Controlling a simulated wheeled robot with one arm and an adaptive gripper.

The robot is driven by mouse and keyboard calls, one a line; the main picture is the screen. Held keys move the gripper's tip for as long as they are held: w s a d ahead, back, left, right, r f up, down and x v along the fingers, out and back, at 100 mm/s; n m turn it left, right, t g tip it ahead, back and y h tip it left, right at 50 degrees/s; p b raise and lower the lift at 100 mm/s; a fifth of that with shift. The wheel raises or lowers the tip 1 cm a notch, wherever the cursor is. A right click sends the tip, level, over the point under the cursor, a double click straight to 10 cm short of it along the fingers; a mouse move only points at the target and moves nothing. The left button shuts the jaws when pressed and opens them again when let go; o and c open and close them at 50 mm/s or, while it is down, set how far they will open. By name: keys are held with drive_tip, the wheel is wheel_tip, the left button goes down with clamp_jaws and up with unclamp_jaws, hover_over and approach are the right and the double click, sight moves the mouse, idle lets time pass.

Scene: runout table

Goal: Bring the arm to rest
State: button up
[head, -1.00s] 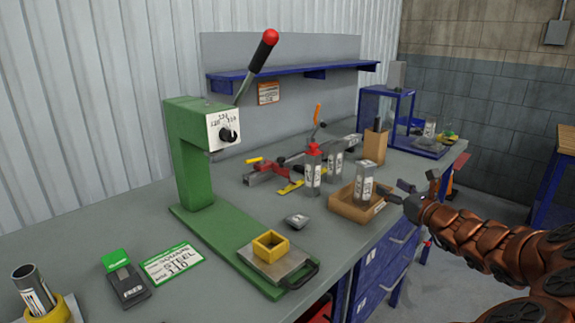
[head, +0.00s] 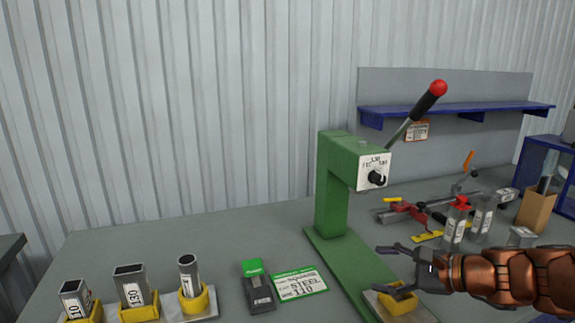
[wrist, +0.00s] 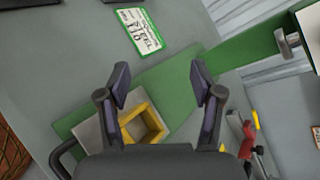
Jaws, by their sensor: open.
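My gripper (head: 382,266) is open and empty, with its fingers pointing left, in front of the green press (head: 335,190). In the wrist view my gripper (wrist: 160,78) has its two dark fingers spread wide, with nothing between them. My copper-coloured arm reaches in from the right edge of the head view. Below the fingers is the yellow square holder (head: 398,302) on the press's base plate; it also shows in the wrist view (wrist: 143,122) and looks empty. The press lever (head: 424,105) with its red knob points up and right.
Three labelled metal tubes (head: 130,282) stand in yellow holders at the left front. A green-and-black device (head: 258,290) and a STEEL 110 card (head: 300,284) lie left of the press. Clamps (head: 410,212) and grey bottles (head: 482,215) stand right. The bench's back left (head: 190,235) is clear.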

drive_tip(key=s+a+f+n+g+h+p, duration=0.25)
drive_tip(key=s+a+n+g, duration=0.45)
drive_tip(key=s+a+n, duration=0.5)
drive_tip(key=s+d+n+g+h+p, duration=0.1)
drive_tip(key=s+d+n+h+p, duration=0.1)
drive_tip(key=s, duration=0.6)
drive_tip(key=s+d+f+n+g+h+p, duration=0.1)
drive_tip(key=s+d+n+g+h, duration=0.1)
drive_tip(key=s+d+h, duration=0.3)
drive_tip(key=s+d+n, duration=0.1)
drive_tip(key=s+d, duration=0.1)
drive_tip(key=s, duration=0.1)
drive_tip(key=shift+s+f+n+p, duration=0.15)
drive_tip(key=shift+s+n+p, duration=0.15)
drive_tip(key=shift+s+p, duration=0.1)
drive_tip(key=shift+h, duration=0.25)
